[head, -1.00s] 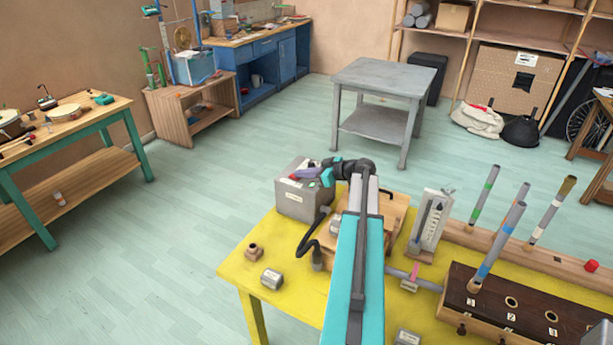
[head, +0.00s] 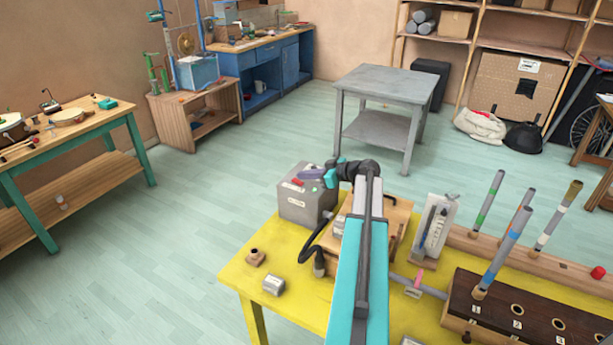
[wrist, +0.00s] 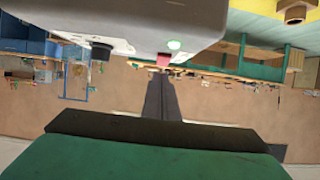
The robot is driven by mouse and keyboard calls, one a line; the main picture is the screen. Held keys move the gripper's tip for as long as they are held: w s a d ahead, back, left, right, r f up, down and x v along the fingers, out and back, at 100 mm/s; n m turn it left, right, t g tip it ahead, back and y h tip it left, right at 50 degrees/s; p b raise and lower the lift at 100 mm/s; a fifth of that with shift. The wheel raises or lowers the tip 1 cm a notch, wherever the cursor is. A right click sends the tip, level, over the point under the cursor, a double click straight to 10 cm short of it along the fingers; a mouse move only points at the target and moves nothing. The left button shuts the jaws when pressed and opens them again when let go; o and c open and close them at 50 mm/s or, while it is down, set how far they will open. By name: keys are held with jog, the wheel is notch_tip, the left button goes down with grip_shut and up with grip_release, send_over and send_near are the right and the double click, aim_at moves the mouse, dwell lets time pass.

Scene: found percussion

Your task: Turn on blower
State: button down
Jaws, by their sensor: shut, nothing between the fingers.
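The blower appears to be the grey box (head: 303,207) at the back left corner of the yellow table, with a white label on its front and a dark hose running from it. A small red part (head: 297,182) shows on its top. In the wrist view the box (wrist: 130,18) hangs upside down along the top, with a black knob (wrist: 100,51), a pale green round button (wrist: 173,44) and a red part (wrist: 163,60). My gripper (head: 320,175) is at the box's top; its shut, empty fingers (wrist: 161,82) point towards the red part. Contact cannot be told.
A wooden box under my arm, a white gauge stand (head: 435,228) and a dark block with upright tubes (head: 510,318) stand to the right on the yellow table (head: 240,275). The floor beyond is open up to a grey table (head: 385,85).

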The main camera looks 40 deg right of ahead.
jog(key=shift+r, duration=0.1)
jog(key=shift+s+r+b, duration=0.2)
jog(key=shift+r+b, duration=0.15)
jog(key=shift+r, duration=0.65)
jog(key=shift+s+r, duration=0.2)
jog(key=shift+r, duration=0.75)
jog(key=s+d+b, duration=0.3)
jog(key=s+b, duration=0.1)
jog(key=s, duration=0.5)
jog(key=shift+s, duration=0.3)
jog(key=shift+r, duration=0.15)
